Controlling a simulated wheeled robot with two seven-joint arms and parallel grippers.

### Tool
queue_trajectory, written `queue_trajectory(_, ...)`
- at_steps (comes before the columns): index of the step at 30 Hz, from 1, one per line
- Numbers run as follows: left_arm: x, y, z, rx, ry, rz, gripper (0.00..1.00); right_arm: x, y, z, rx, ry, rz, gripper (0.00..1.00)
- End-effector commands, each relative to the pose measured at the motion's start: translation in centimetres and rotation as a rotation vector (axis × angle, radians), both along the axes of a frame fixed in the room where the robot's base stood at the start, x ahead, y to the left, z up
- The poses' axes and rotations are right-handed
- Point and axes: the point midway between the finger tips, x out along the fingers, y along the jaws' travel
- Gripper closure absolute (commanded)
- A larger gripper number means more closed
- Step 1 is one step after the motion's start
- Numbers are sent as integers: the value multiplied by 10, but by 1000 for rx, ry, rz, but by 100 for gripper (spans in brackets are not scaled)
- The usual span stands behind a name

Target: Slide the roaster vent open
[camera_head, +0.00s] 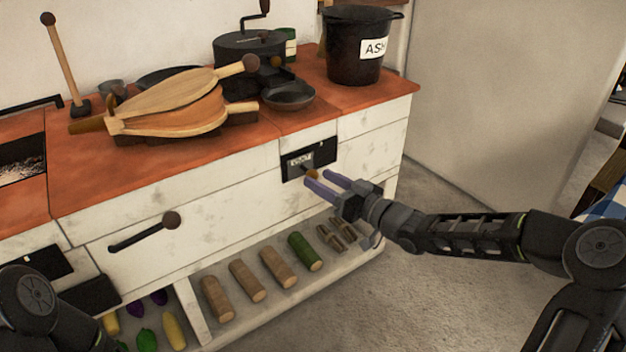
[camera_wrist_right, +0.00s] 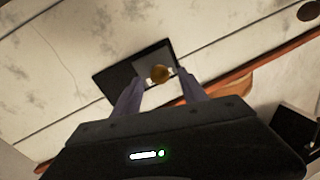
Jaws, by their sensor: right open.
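The roaster vent is a small black plate (camera_head: 297,164) set in the white counter front, with a pale label and a round brass knob (camera_head: 312,174). In the right wrist view the vent plate (camera_wrist_right: 118,79) and its knob (camera_wrist_right: 159,73) lie just beyond my fingertips. My right gripper (camera_head: 316,179) is open, its two fingers on either side of the knob. I cannot tell whether a finger touches it. In the right wrist view my right gripper (camera_wrist_right: 160,84) shows the knob between the fingertips. Only part of my left arm shows at the lower left; its gripper is out of view.
A drum roaster (camera_head: 246,58) with a crank, a black pan (camera_head: 288,95), wooden bellows (camera_head: 180,105) and an ash bucket (camera_head: 358,62) stand on the counter (camera_head: 345,95). A knobbed lever (camera_head: 143,236) sticks out further left. Below, a shelf holds logs (camera_head: 278,267). Floor at right is clear.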

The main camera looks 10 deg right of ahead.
Motion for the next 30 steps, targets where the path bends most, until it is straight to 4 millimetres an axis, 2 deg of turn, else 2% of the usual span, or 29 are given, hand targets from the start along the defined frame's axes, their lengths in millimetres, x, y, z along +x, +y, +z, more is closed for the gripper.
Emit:
queue_trajectory(1, 1, 0, -8, 0, -2, 1, 100, 7, 6, -3, 3, -2, 2, 50)
queue_trajectory(7, 2, 0, -14, -2, -3, 3, 100, 26, 18, -1, 2, -1, 2, 50)
queue_trajectory(17, 2, 0, -13, -2, -2, 1, 100, 29, 19, 0, 1, 1, 0, 50)
queue_trajectory(30, 2, 0, -13, -2, -2, 1, 100, 29, 19, 0, 1, 1, 0, 86)
